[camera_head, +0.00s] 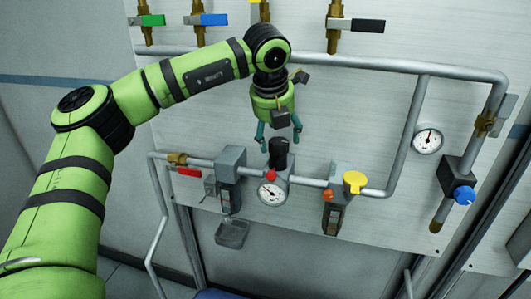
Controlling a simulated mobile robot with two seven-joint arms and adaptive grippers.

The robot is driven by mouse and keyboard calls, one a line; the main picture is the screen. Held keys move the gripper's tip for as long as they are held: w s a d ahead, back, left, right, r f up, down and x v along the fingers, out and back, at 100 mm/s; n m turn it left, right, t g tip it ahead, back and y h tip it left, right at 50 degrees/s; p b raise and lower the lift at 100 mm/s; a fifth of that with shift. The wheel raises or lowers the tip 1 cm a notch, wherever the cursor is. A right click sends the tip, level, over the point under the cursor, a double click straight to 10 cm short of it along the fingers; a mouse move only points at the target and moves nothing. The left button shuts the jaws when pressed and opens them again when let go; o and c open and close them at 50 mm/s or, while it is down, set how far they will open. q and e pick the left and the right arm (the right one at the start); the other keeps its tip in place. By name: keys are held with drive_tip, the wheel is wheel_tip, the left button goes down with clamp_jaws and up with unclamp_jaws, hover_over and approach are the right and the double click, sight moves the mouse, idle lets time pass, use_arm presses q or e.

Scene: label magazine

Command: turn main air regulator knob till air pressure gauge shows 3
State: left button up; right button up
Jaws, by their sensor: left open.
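A black regulator knob (278,152) stands on top of the middle unit of the pipe line, with a small red part (271,176) below it. A round white pressure gauge (271,193) is on the front of that unit; its needle shows but the numbers are too small to read. My left gripper (279,137) is open and points down, its two teal fingertips just above and to either side of the knob's top. I cannot tell whether they touch it. My right gripper is not in view.
A second gauge (428,139) and a blue knob (464,195) are at the right. A red-handled valve (188,172) and a yellow knob (355,181) flank the middle unit. A grey pipe (400,66) runs behind my left gripper, below several coloured valve handles.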

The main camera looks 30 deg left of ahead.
use_arm(q)
drive_tip(key=s+d, duration=0.2)
drive_tip(key=s, duration=0.7)
drive_tip(key=shift+s+d, duration=0.15)
drive_tip(key=shift+s, duration=0.2)
